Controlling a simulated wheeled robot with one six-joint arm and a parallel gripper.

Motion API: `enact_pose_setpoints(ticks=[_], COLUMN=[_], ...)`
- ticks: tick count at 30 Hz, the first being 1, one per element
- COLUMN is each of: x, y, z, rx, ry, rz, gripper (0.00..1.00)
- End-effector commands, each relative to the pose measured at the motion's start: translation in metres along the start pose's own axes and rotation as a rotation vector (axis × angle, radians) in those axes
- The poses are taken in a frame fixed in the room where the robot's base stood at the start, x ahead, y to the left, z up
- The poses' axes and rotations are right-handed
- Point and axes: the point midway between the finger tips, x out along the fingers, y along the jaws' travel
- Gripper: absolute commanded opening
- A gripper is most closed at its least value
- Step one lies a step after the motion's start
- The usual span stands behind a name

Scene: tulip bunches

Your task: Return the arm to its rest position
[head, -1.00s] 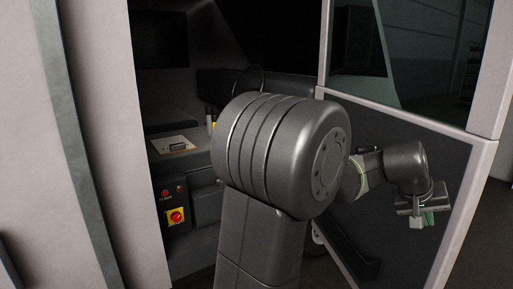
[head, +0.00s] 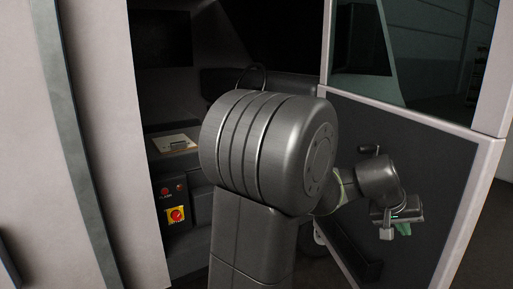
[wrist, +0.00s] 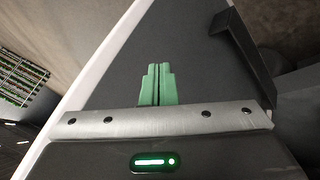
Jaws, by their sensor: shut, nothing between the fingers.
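My gripper (head: 396,228) shows at the right in the head view, at the end of my bent arm and in front of the dark panel of an open door. In the wrist view the two green fingers of my gripper (wrist: 157,84) lie side by side and touch, with nothing between them. The large grey joint of my arm fills the middle of the head view and hides part of the space behind it.
The open door (head: 425,165) has a pale frame and a dark lower panel close behind my gripper. A pale wall (head: 100,130) stands at the left. A red and yellow switch (head: 176,214) and a small board (head: 175,143) show inside the cabinet.

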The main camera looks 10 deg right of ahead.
Motion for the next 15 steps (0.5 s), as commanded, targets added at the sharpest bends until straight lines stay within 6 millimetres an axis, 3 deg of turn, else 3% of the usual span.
enact_pose_setpoints(ticks=[15], x=[-0.055], y=[-0.08], z=[0.026], rx=[-0.003], ry=[0.003], rz=[-0.002], gripper=[0.0])
